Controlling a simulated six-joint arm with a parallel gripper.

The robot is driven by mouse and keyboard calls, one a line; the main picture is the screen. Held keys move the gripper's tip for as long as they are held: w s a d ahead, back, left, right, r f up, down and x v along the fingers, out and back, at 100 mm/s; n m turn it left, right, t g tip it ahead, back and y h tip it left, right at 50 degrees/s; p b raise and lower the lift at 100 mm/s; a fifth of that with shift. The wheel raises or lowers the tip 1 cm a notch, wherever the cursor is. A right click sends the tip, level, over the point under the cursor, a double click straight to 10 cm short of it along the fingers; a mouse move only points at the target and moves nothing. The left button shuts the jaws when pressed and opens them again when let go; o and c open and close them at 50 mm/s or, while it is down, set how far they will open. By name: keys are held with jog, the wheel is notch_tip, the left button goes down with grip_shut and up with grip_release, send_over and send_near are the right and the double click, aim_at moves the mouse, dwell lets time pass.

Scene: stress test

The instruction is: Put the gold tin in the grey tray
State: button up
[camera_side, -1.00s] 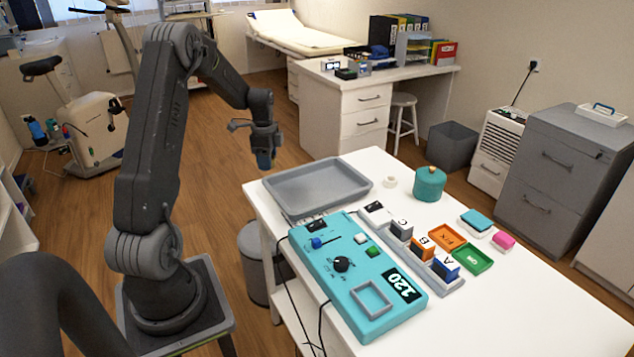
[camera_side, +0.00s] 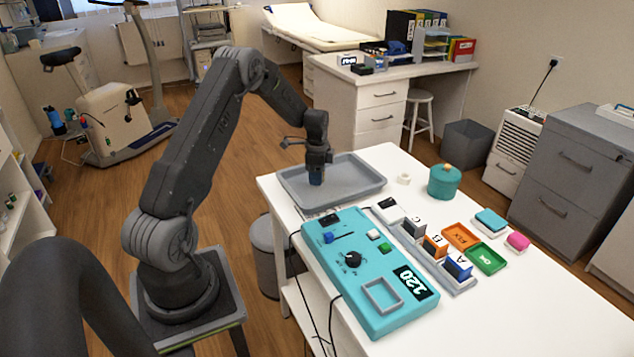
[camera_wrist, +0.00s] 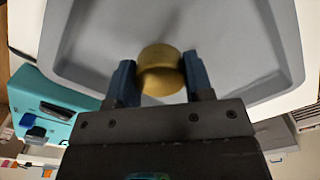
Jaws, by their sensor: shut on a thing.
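The gold tin (camera_wrist: 161,71) sits between the two blue fingertips of my gripper (camera_wrist: 160,84) in the wrist view, and the gripper is shut on it. In the side view my gripper (camera_side: 317,180) points down over the left part of the grey tray (camera_side: 352,204). The tin is hidden behind the fingers there. The tray's inner floor and walls (camera_wrist: 85,40) fill most of the wrist view around the tin. I cannot tell whether the tin touches the tray floor.
A teal control box (camera_side: 365,275) with a slider and knob stands in front of the tray. A teal pot (camera_side: 444,183) and a white ring (camera_side: 403,179) are to its right.

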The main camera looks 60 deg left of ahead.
jog(key=shift+f, duration=1.5)
jog(key=o, duration=0.9)
jog(key=shift+f, duration=0.1)
